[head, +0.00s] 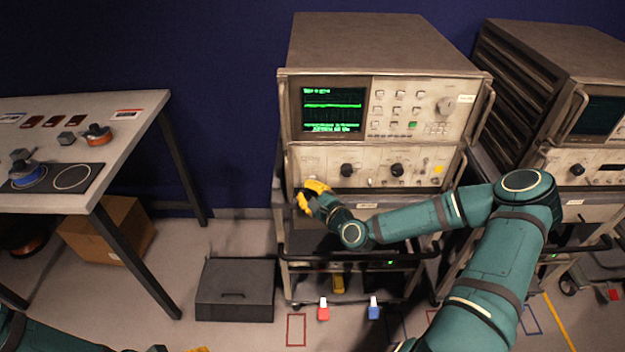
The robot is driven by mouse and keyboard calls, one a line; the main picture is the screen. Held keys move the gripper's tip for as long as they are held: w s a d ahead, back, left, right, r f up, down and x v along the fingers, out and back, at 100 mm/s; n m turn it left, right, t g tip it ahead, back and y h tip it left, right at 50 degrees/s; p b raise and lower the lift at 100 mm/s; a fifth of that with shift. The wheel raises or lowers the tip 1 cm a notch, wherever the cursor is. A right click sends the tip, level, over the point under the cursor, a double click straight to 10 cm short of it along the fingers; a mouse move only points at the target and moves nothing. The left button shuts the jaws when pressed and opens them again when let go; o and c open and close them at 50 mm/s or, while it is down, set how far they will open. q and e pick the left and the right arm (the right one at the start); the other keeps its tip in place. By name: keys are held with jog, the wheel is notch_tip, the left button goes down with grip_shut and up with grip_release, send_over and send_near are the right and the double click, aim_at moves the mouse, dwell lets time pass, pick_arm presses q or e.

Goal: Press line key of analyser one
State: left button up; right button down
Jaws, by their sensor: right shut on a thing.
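The left-hand analyser (385,45), a tall grey instrument, stands on a cart in the middle of the head view. Its lit green screen (333,108) is on the upper unit. The lower unit (320,160) has dark knobs. I cannot tell which unit is analyser one from labels, and I cannot make out the line key. My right gripper (308,196), with yellow fingers, is at the lower left corner of the lower unit. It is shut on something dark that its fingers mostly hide. Only yellow tips of my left gripper (198,349) show at the bottom edge.
A second analyser (560,60) stands close on the right. A workbench (130,135) with spools is at left, with a cardboard box (115,225) under it. A dark case (235,290) lies beside the cart.

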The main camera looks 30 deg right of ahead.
jog(key=shift+w+d, duration=0.1)
jog(key=shift+w, duration=0.05)
dwell(0.5)
jog(key=shift+w+d, duration=0.15)
jog(key=shift+w, duration=0.1)
jog(key=shift+w, duration=0.1)
dwell(0.5)
jog(key=shift+s+a, duration=0.25)
jog(key=shift+s, duration=0.25)
jog(key=shift+s, duration=0.1)
jog(key=shift+s+a+p, duration=0.15)
jog(key=shift+s+a, duration=0.4)
jog(key=shift+s, duration=0.3)
jog(key=shift+s+a+p, duration=0.15)
jog(key=shift+s+a, duration=0.35)
jog(key=shift+s, duration=0.3)
jog(key=shift+s+a+p, duration=0.15)
jog(key=shift+s+a, duration=0.4)
jog(key=shift+s, duration=0.3)
